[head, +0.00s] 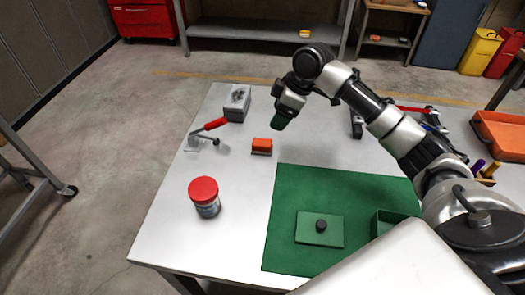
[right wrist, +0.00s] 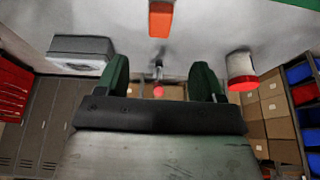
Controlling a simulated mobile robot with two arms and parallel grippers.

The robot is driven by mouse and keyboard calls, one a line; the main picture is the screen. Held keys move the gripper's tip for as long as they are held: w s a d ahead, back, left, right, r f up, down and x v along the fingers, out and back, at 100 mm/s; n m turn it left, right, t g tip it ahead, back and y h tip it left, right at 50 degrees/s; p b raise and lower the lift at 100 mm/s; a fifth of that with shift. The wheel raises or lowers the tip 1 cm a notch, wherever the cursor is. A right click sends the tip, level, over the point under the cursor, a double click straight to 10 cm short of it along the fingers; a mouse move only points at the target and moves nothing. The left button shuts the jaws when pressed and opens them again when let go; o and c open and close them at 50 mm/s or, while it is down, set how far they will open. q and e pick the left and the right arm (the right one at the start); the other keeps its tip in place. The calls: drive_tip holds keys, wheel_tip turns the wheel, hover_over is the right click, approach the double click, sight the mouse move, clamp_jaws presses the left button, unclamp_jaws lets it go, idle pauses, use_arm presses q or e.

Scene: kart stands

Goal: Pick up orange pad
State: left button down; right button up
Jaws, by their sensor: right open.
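The orange pad (head: 262,145) is a small block with a dark lower edge, lying on the white table just behind the green mat. It also shows in the right wrist view (right wrist: 160,18), at the top middle, beyond the fingertips. My right gripper (head: 279,121) hangs above the table, a little behind and right of the pad, apart from it. In the right wrist view its two green fingers (right wrist: 161,78) stand wide apart with nothing between them. My left gripper is not in view.
A red-handled clamp (head: 212,127) and a grey box (head: 237,104) stand left of the pad. A red-lidded jar (head: 205,198) stands nearer the front. The green mat (head: 300,187) bears a green lid with a black knob (head: 320,226). An orange bin (head: 500,135) is at right.

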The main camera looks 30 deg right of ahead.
sight(262, 142)
drive_tip(key=x, duration=1.1)
drive_tip(key=shift+w+f, duration=0.1)
drive_tip(key=shift+f, duration=0.3)
drive_tip(key=shift+c, duration=0.3)
drive_tip(key=c, duration=0.8)
drive_tip(key=shift+r, duration=0.15)
